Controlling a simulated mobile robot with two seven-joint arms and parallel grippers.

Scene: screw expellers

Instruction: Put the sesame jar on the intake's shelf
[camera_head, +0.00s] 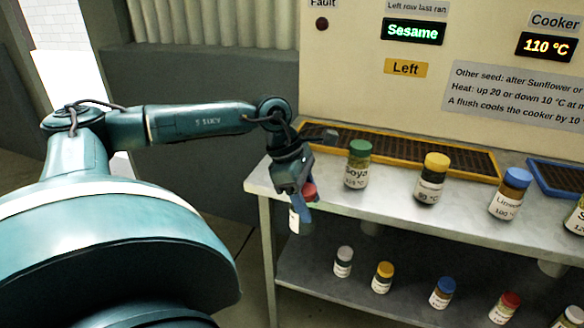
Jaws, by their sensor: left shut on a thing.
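My left gripper (297,188) is shut on a jar with a red lid (310,191). The jar's white label (294,220) shows below the fingers, but I cannot read it, so I cannot tell whether this is the sesame jar. The gripper is at the left front corner of the metal upper shelf (330,193). The held jar appears tilted, and the gripper hides part of it. On the upper shelf stand a green-lidded Soya jar (357,165), a yellow-lidded jar (431,178) and a blue-lidded jar (510,194). My right gripper is out of view.
A lower shelf (325,275) holds several small jars, including a white-lidded (343,262) and a red-lidded one (504,308). An orange-rimmed tray (400,147) lies behind the upper jars. A screen (413,30) reads Sesame; the cooker display (546,46) reads 110 °C.

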